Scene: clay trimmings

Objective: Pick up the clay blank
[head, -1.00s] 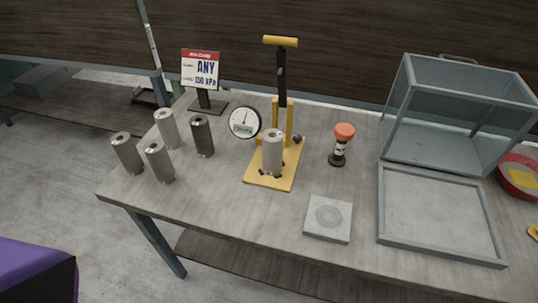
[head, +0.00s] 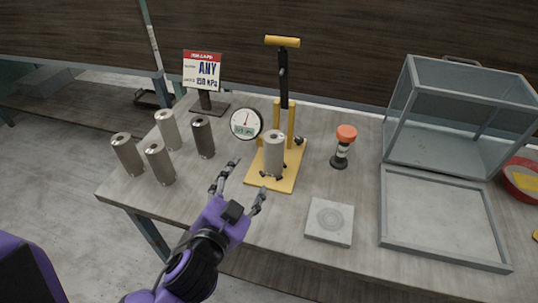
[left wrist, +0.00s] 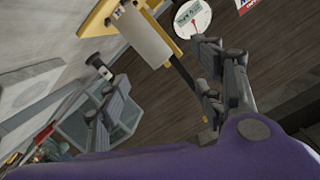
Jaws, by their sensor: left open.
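A light grey cylinder (head: 274,152), which looks like the clay blank, stands upright on the yellow press stand (head: 257,176). It also shows in the left wrist view (left wrist: 144,40), beyond and between my open fingers. Several similar cylinders stand at the table's left, three lighter ones (head: 160,162) and one darker (head: 203,138). My left gripper (head: 250,177) is open and empty, at the front left of the stand, fingers pointing toward it. It is apart from the cylinder. My right gripper is not in view.
A round gauge (head: 245,123) stands left of the press, close to the cylinder. An orange-topped tool (head: 344,148), a square plate (head: 329,222), a glass case (head: 455,115) and a shallow tray (head: 440,265) are to the right. A sign (head: 202,72) stands behind.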

